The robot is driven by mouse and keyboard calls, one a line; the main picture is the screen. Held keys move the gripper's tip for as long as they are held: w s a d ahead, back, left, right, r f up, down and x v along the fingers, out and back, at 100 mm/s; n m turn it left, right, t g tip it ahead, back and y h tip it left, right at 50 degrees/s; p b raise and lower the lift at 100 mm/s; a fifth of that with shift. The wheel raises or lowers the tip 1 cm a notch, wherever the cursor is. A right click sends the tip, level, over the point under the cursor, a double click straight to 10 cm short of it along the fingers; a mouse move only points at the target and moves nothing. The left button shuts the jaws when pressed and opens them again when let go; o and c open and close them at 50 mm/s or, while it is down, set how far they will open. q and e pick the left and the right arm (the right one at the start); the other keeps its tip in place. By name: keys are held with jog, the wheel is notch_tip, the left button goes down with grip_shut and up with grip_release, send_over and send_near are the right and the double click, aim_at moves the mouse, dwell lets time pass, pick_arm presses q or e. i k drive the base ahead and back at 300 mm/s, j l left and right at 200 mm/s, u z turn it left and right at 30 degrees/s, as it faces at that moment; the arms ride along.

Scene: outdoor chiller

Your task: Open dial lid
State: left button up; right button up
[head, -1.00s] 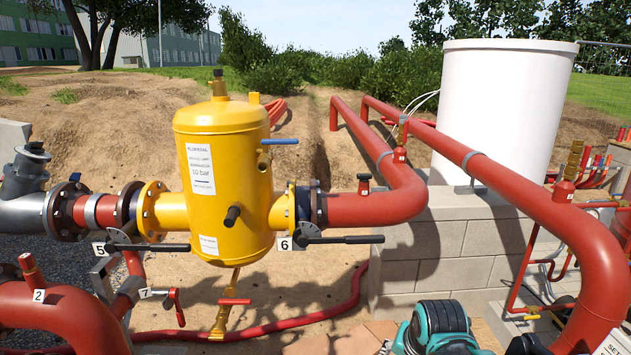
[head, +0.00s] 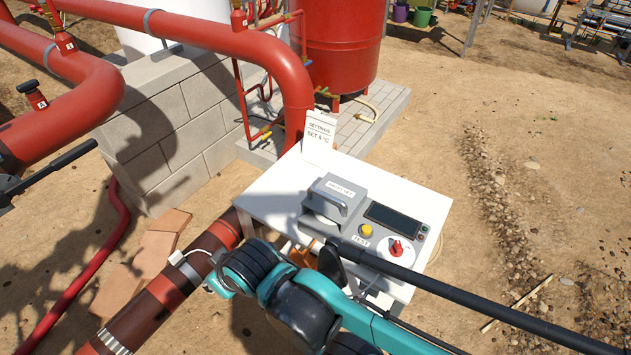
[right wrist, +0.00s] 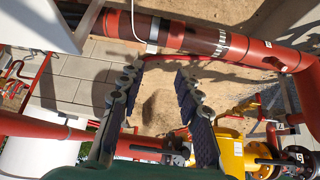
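A grey lid (head: 335,199) with a curved handle and a white label, its words hard to read, sits closed on the control panel in the head view. On the same panel are a dark screen (head: 391,220), a yellow button (head: 366,230) and a red dial knob (head: 397,248) on a white disc. My teal and black right arm crosses in front, just below the panel. In the right wrist view my right gripper (right wrist: 157,78) is open and empty, its dark fingers wide apart; neither lid nor panel shows clearly there. My left gripper is not in view.
The panel stands on a white table (head: 262,205) with a settings card (head: 319,133). Red pipes (head: 232,42) and a block wall (head: 180,105) stand behind and left. A dark bar (head: 480,303) runs across the table's front right. Sandy ground at right is open.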

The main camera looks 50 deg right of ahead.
aim_at(335, 191)
jog(key=k+l+z, duration=0.1)
jog(key=z, duration=1.85)
jog(key=i+l+z, duration=0.15)
jog(key=l, duration=0.15)
jog(key=i+l+z, duration=0.15)
jog(key=l, duration=0.15)
jog(key=k, duration=0.05)
